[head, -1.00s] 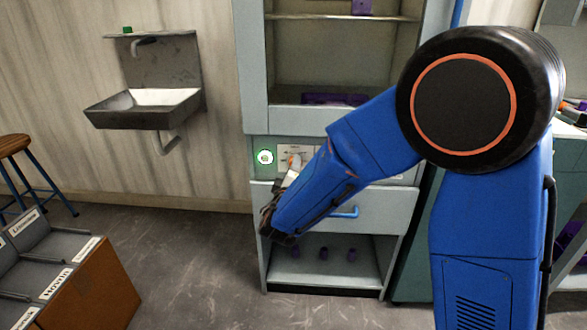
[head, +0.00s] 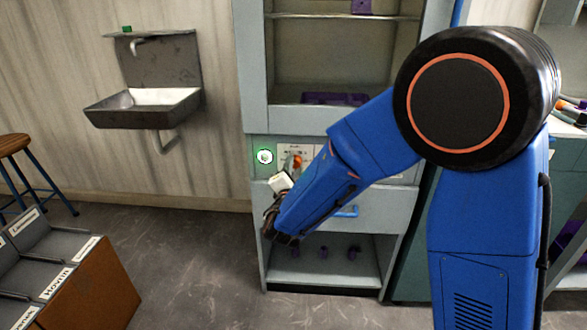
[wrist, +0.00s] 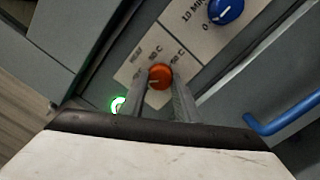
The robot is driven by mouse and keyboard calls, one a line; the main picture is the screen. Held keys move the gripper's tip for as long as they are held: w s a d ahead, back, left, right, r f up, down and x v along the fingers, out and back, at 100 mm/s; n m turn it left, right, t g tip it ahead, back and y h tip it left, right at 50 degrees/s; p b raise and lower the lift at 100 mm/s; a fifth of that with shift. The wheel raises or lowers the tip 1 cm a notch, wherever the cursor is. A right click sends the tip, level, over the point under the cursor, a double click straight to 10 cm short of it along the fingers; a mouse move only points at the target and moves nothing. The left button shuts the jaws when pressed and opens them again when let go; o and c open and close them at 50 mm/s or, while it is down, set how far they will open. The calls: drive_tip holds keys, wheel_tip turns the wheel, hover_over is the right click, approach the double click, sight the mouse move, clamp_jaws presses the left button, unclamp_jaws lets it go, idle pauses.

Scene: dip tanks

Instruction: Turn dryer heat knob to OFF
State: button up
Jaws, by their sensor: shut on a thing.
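The orange heat knob (wrist: 160,77) sits on a pale label plate on the dryer front, with small "C" temperature marks around it. Its white pointer line points to the lower left in the wrist view. My gripper (wrist: 158,90) has one finger on each side of the knob and is shut on it. In the head view the knob (head: 297,162) shows just above my gripper (head: 288,172), partly hidden by my arm. The mark at the pointer is not readable.
A green-lit button (head: 265,157) is left of the knob. A blue knob (wrist: 226,10) with a minutes scale is on the same panel. A drawer with a blue handle (head: 346,211) lies below. A sink (head: 145,107) hangs on the wall at left.

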drive_tip(key=n, duration=0.4)
drive_tip(key=shift+f+n+y, duration=0.15)
drive_tip(key=shift+n+y, duration=0.15)
drive_tip(key=shift+n, duration=0.1)
drive_tip(key=shift+d+n, duration=0.1)
drive_tip(key=shift+n, duration=1.9)
drive_tip(key=o, duration=1)
drive_tip(key=shift+o, duration=0.2)
drive_tip(key=shift+s, duration=0.15)
drive_tip(key=s, duration=1.7)
drive_tip(key=shift+f, duration=0.3)
drive_tip(key=shift+s, duration=0.1)
